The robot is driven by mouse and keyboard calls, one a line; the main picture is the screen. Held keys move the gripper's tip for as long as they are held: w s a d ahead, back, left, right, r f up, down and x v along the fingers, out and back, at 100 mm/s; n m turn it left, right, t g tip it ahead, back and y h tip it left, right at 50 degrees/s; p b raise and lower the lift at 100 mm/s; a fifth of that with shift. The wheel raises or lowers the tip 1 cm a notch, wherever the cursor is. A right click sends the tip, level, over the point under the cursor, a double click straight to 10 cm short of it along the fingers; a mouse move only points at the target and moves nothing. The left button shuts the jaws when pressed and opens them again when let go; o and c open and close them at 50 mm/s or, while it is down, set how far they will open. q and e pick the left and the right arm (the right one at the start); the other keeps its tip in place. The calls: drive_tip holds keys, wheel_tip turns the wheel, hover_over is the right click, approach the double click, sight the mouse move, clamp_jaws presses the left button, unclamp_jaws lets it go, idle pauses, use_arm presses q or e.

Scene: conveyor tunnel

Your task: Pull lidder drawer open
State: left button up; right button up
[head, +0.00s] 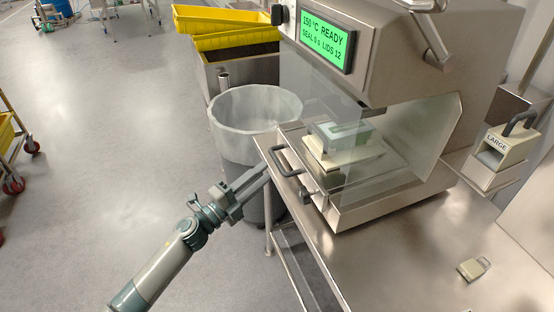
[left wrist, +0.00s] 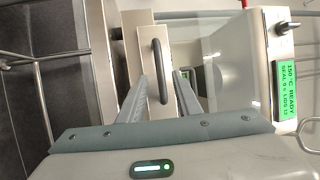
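The lidder (head: 400,60) is a steel machine with a green display reading 150 °C READY. Its drawer (head: 345,192) is low at the front, under a clear guard, and a pale block with a grey-green tray (head: 340,133) sits on it. The drawer's dark bar handle (head: 286,162) is on the front panel; it also shows in the left wrist view (left wrist: 158,55). My left gripper (head: 263,172) is open and empty, just short of the handle. In the left wrist view its fingers (left wrist: 162,82) lie either side of the handle's line. Contact cannot be told. My right gripper is out of view.
A translucent-lined bin (head: 255,108) stands close behind my left gripper. Yellow crates (head: 225,20) are beyond it. A block marked LARGE (head: 502,148) sits in a holder at right, and a small tag-like piece (head: 473,268) lies on the steel table (head: 400,265).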

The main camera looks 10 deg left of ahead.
sight(277, 160)
use_arm(q)
drive_tip(key=x, duration=0.7)
drive_tip(key=shift+p, duration=0.4)
clamp_jaws()
